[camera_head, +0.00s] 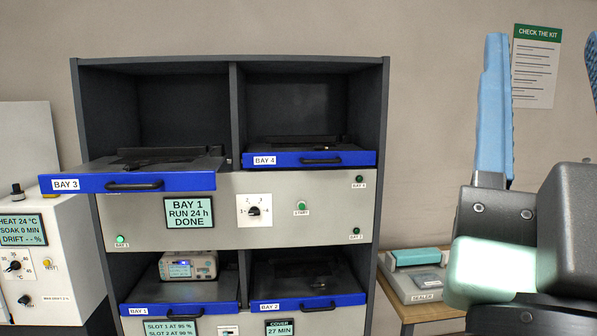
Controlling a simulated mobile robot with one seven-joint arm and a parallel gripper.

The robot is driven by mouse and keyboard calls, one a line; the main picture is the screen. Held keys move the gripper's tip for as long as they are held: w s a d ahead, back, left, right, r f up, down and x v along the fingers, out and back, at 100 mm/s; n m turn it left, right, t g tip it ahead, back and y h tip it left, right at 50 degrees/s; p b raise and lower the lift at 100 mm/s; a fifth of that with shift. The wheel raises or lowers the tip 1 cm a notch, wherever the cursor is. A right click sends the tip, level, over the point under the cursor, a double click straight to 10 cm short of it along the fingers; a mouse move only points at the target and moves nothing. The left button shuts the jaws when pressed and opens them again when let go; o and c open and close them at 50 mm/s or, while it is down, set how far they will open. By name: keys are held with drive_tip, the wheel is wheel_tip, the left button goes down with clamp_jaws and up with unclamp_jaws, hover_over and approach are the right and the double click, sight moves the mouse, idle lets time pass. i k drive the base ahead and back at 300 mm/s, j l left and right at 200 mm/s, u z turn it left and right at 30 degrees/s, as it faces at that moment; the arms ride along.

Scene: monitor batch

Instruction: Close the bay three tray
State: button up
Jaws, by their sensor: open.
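The bay 3 tray (84,184) has a blue front with a black handle (135,185). It is pulled well out of the upper left bay of the dark cabinet, and its front juts past the cabinet's left side in the picture. A low dark item sits toward its back; no taller thing shows on it. My gripper (544,42) is at the right edge, close to the camera, pointing up with blue fingers spread apart and nothing visible between them. It is well to the right of the tray and apart from it. Its right finger is partly cut off.
The bay 4 tray (350,158) is at the upper right, less far out. Below are the bay 1 tray (140,309), holding a small device (188,266), and the bay 2 tray (335,303). A control panel (330,210) reads "BAY 1 RUN 24 h DONE". A sealer (420,275) stands right.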

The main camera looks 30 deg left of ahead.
sight(104, 174)
drive_tip(key=u, duration=0.4)
drive_tip(key=k+l+u, duration=0.1)
drive_tip(key=u, duration=0.65)
drive_tip(key=k+u, duration=0.1)
drive_tip(key=u, duration=0.3)
drive_tip(key=k+u, duration=0.1)
drive_tip(key=k, duration=0.85)
drive_tip(key=i+l, duration=0.1)
drive_tip(key=i, duration=1.05)
drive_tip(key=i+u, duration=0.1)
drive_tip(key=i, duration=1.1)
